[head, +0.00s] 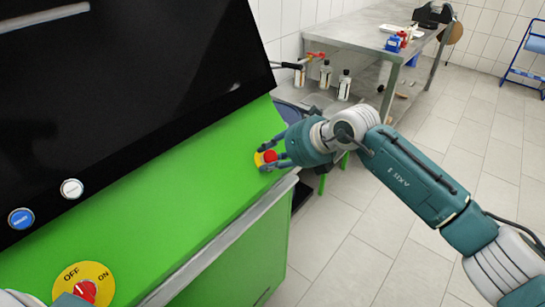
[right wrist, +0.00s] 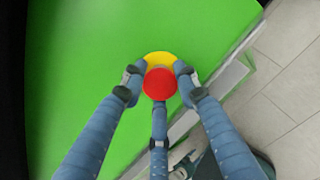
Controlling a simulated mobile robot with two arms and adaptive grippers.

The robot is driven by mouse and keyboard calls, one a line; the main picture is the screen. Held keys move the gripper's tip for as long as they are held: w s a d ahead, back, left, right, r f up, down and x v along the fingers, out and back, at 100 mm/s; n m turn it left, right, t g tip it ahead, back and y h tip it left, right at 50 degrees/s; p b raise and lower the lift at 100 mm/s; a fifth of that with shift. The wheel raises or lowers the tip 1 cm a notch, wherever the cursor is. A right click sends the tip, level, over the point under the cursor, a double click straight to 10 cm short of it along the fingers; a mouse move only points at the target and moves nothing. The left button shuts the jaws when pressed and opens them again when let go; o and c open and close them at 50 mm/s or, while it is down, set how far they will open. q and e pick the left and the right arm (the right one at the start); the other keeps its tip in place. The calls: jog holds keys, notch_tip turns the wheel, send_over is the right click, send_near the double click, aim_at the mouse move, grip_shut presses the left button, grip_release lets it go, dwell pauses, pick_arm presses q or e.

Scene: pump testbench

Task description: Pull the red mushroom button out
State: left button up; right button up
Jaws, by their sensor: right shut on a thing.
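The red mushroom button (head: 270,156) sits on a yellow round plate on the green sloped panel, near its right end. It also shows in the right wrist view (right wrist: 159,83), with the yellow plate (right wrist: 158,60) partly hidden behind it. My right gripper (head: 273,157) is at the button, its fingers around the red head. In the right wrist view the fingertips (right wrist: 160,84) close in from left, right and below. The gripper is shut on the red button. My left gripper is not clearly seen; only a bit of teal shows at the bottom left edge of the head view.
A red rotary OFF/ON switch (head: 84,291) on a yellow plate sits at the panel's lower left. A blue button (head: 21,218) and a white button (head: 71,188) are on the black screen's edge. A metal table (head: 370,35) with bottles stands behind.

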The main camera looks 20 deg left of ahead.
aim_at(273, 156)
jog(key=shift+d+r, duration=0.15)
dwell(0.7)
jog(key=shift+d+r, duration=0.1)
jog(key=o, duration=1.2)
jog(key=shift+s+d, duration=0.1)
jog(key=o, duration=1)
jog(key=shift+p+v, duration=0.7)
jog(key=shift+v, duration=0.55)
jog(key=p+v, duration=0.1)
jog(key=v, duration=0.3)
jog(key=shift+d+r, duration=0.15)
jog(key=shift+r, duration=0.05)
